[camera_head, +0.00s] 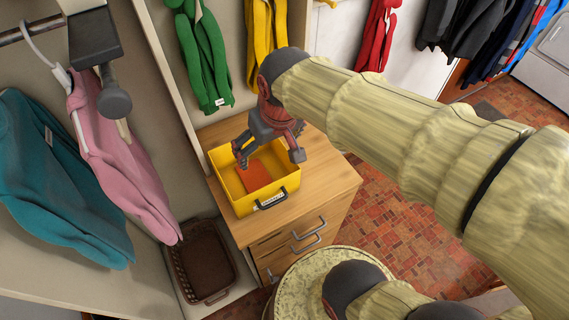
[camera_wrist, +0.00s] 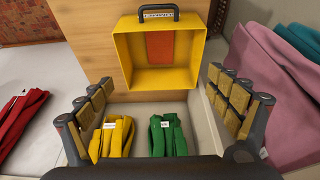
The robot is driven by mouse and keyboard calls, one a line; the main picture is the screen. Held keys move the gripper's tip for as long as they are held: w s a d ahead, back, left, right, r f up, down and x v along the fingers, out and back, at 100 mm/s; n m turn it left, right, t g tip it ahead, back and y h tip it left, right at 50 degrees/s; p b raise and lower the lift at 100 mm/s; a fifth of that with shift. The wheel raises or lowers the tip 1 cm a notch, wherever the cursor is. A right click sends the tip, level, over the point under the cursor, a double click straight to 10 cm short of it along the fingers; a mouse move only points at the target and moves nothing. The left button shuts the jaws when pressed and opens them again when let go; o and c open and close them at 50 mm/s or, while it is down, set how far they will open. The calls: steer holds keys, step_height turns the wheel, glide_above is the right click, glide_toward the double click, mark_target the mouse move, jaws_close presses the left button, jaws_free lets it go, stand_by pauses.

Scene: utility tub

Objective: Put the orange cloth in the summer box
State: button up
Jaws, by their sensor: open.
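The orange cloth (camera_head: 254,176) lies flat inside a yellow box (camera_head: 235,205) with a dark handle and a small label. The label's writing is too small to read. The box stands on top of a wooden drawer cabinet. My gripper (camera_head: 270,155) is above the box with its fingers spread apart and nothing between them. In the wrist view the open gripper (camera_wrist: 168,108) frames the yellow box (camera_wrist: 124,70), and the orange cloth (camera_wrist: 160,49) rests on the box's floor, apart from the fingers.
The wooden cabinet (camera_head: 335,180) has bare top on the right of the box. A brown basket (camera_head: 203,262) stands on the floor at left. Green (camera_head: 203,60), yellow, red, pink (camera_head: 125,150) and teal (camera_head: 60,170) garments hang around. A round speckled surface (camera_head: 305,285) is at the front.

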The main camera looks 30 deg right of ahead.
steer(key=s+r+t, duration=0.1)
steer(key=s+r, duration=0.1)
steer(key=s, duration=0.6)
steer(key=shift+r+t, duration=0.25)
steer(key=shift+t, duration=0.15)
step_height(320, 180, down, 2)
steer(key=b, duration=0.2)
steer(key=shift+f+b, duration=0.25)
steer(key=shift+b, duration=0.05)
